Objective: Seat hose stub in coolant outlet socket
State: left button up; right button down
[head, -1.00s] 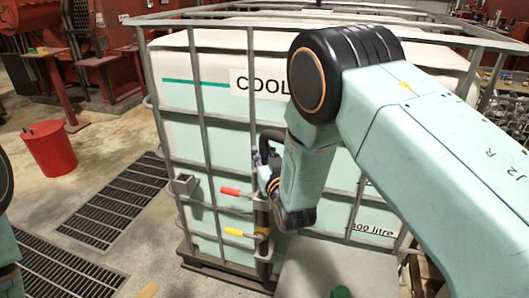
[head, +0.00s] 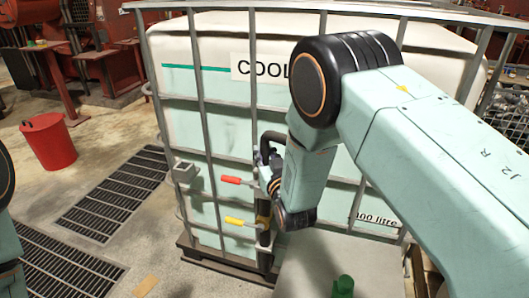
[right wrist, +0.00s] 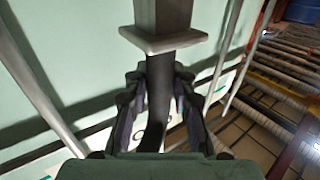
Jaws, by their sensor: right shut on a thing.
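My right gripper (head: 263,166) is at the front of the caged coolant tank (head: 230,130), partly hidden by its own wrist. It is shut on the hose stub (head: 270,140), a black bent piece that rises above it. In the right wrist view the fingers (right wrist: 159,78) stand on both sides of the dark hose (right wrist: 160,100). A grey square piece with a flange (right wrist: 163,41) lines up with the hose's far end; I cannot tell whether they touch. I cannot tell which part is the coolant outlet socket. My left gripper is out of view.
A red-handled lever (head: 231,180) and a yellow-handled lever (head: 236,222) stick out just left of the gripper. A grey open box (head: 184,172) is on the cage. A red bucket (head: 47,141) and floor grates (head: 112,196) are at left.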

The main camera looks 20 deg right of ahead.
jog(key=shift+f+b, duration=1.5)
jog(key=shift+f, duration=0.7)
jog(key=c, duration=1.2)
grip_release()
jog(key=shift+o, duration=0.8)
jog(key=shift+f, duration=0.1)
jog(key=shift+f, duration=0.1)
jog(key=shift+s, duration=0.1)
jog(key=s, duration=1.2)
